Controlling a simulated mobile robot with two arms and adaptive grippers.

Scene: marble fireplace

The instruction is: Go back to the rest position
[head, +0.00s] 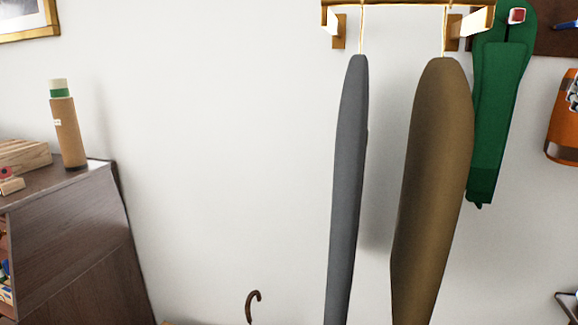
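Neither of my grippers shows in the head view, and no part of my arms can be made out. The view faces a white wall. A grey long bag-like item (348,190) and a brown one (433,180) hang by thin cords from a wooden wall rack (405,5) right of centre. Their lower ends are cut off by the bottom edge of the picture.
A dark wooden cabinet (75,245) stands at left with a brown bottle (66,130) and wooden blocks (20,157) on top. A green item (498,110) and an orange one (562,125) hang at right. A curved handle (252,303) shows low down.

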